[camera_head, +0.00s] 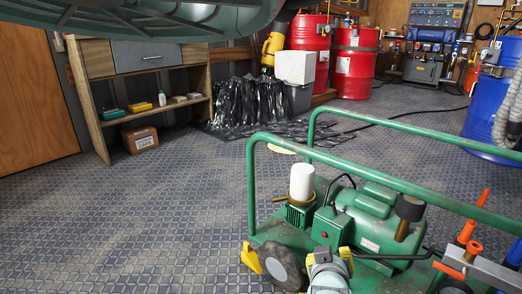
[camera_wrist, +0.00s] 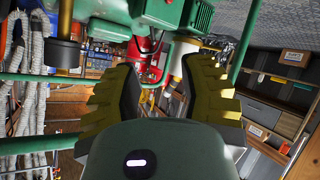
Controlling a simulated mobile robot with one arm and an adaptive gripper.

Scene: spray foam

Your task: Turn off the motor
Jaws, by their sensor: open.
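A green motor (camera_head: 372,215) sits on a green-railed cart (camera_head: 262,190) at the lower right of the head view. In the wrist view, which looks upside down, green machine parts (camera_wrist: 190,14) fill the top. My gripper (camera_wrist: 158,68) has its two yellow-and-black fingers spread apart, with nothing held between them. I cannot tell its exact distance from the button.
The cart's green rails (camera_head: 400,176) rise around the motor. Orange-handled tools (camera_head: 468,232) stand at the right. A blue barrel (camera_head: 484,115), red barrels (camera_head: 355,68) and a wooden shelf (camera_head: 150,80) stand behind. The floor (camera_head: 150,215) at left is clear.

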